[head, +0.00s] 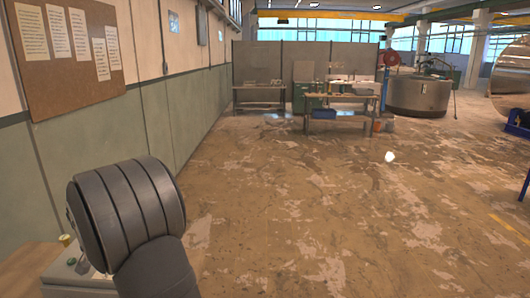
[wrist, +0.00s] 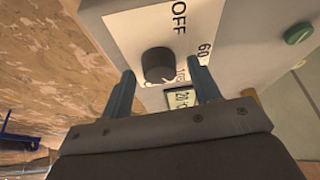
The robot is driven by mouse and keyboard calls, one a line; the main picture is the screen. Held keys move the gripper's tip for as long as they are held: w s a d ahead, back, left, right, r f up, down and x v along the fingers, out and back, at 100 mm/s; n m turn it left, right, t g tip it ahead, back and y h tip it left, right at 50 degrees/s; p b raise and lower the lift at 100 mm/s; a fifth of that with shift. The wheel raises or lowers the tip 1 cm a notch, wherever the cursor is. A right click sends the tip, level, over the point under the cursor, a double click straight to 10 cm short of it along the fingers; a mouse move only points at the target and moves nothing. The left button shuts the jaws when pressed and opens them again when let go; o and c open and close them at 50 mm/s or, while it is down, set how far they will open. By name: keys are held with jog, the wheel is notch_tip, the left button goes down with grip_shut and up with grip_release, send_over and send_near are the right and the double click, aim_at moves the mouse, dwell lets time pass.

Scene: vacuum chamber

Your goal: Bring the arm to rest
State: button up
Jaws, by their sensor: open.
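In the wrist view my gripper (wrist: 160,68) is open, its two fingers apart. A dark round knob (wrist: 157,64) on a pale control box (wrist: 240,40) shows between the fingertips, with a gap visible on each side. Whether the fingers reach down around the knob or stop short of it, I cannot tell. The box face carries the print "OFF" and "60" and a small display (wrist: 180,98), partly hidden by a finger. In the head view my arm's dark link fills the lower left, and my gripper is hidden.
A green button (wrist: 298,33) sits on the box's other face. The head view shows part of the box (head: 70,273) at lower left, beside a wall with a notice board (head: 75,50). Workbenches (head: 340,116) and a metal tank (head: 418,97) stand far back. The floor between is open.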

jog(key=shift+d+n+g+y, duration=0.15)
jog(key=shift+n+y, duration=0.4)
jog(key=shift+n, duration=0.9)
jog(key=shift+n+g+y, duration=0.25)
jog(key=shift+n+y, duration=0.3)
jog(key=shift+n, duration=0.9)
jog(key=o, duration=0.9)
jog(key=shift+o, duration=0.2)
jog(key=a+r+n+g+y, duration=0.1)
jog(key=a+r+n+g, duration=0.1)
jog(key=a+r+n, duration=0.35)
jog(key=a+r+n+g+y, duration=0.1)
jog(key=a+r+n+g, duration=0.15)
jog(key=r+n, duration=0.55)
jog(key=a+f+m, duration=0.2)
jog(key=a+f, duration=0.2)
jog(key=f, duration=0.3)
jog(key=shift+s+t, duration=0.25)
jog(key=shift+t, duration=0.1)
jog(key=shift+a+r+m, duration=0.1)
jog(key=shift+r+m, duration=0.05)
jog(key=shift+m, duration=0.1)
jog(key=v, duration=1)
